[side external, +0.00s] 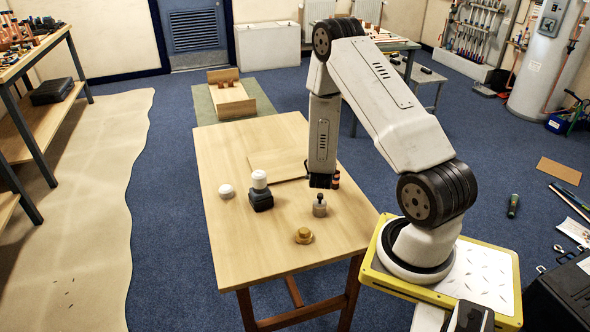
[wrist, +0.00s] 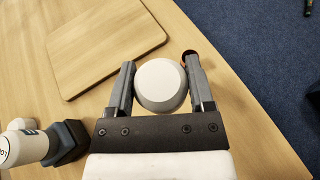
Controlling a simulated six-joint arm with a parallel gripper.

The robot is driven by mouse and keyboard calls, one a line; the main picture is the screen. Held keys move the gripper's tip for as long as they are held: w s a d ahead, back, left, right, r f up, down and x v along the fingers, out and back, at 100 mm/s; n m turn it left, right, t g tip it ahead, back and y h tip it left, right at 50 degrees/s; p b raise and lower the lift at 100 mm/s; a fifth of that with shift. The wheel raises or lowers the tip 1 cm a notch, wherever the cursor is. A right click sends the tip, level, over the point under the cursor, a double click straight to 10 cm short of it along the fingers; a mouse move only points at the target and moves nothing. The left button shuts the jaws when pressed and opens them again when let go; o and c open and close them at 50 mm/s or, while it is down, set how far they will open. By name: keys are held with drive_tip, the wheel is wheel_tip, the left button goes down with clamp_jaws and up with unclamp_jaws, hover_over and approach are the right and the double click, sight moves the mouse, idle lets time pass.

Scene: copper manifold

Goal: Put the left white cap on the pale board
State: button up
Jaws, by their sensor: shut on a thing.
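The left white cap (side external: 227,191) lies on the table, left of the black block, in the side view. In the wrist view a white rounded thing (wrist: 18,124) shows at the left edge, partly hidden. The pale board (side external: 265,165) lies flat toward the back of the table and is at upper left in the wrist view (wrist: 105,45). My gripper (wrist: 158,75) is shut on a pale grey round piece (wrist: 160,86), one finger on each side.
A brass piece (side external: 304,236) is near the front. A copper-brown piece (side external: 336,180) stands just behind my gripper. The table's left front is clear.

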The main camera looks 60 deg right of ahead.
drive_tip(key=w+d+r+n+t, duration=0.1)
drive_tip(key=w+r, duration=0.1)
drive_tip(key=w, duration=0.4)
drive_tip(key=shift+r, duration=0.2)
drive_tip(key=shift+w+d, duration=0.1)
drive_tip(key=shift+w, duration=0.05)
drive_tip(key=w+d+f, duration=0.1)
drive_tip(key=w, duration=0.1)
drive_tip(key=w+d+f, duration=0.1)
drive_tip(key=w+d, duration=0.1)
drive_tip(key=w+d+f, duration=0.2)
drive_tip(key=shift+w, duration=0.4)
hover_over(288, 166)
drive_tip(key=s, duration=0.1)
drive_tip(key=f, duration=0.4)
drive_tip(key=shift+s+a+f, duration=0.1)
drive_tip(key=shift+a+f, duration=0.1)
drive_tip(key=shift+a, duration=0.15)
drive_tip(key=shift+w+d+f, duration=0.3)
drive_tip(key=shift+w+f, duration=0.1)
drive_tip(key=shift+f, duration=0.15)
drive_tip(key=shift+w+f, duration=0.1)
drive_tip(key=shift+f, duration=0.05)
drive_tip(key=shift+d+f, duration=0.1)
drive_tip(key=shift+f, duration=1.5)
drive_tip(key=shift+f, duration=0.1)
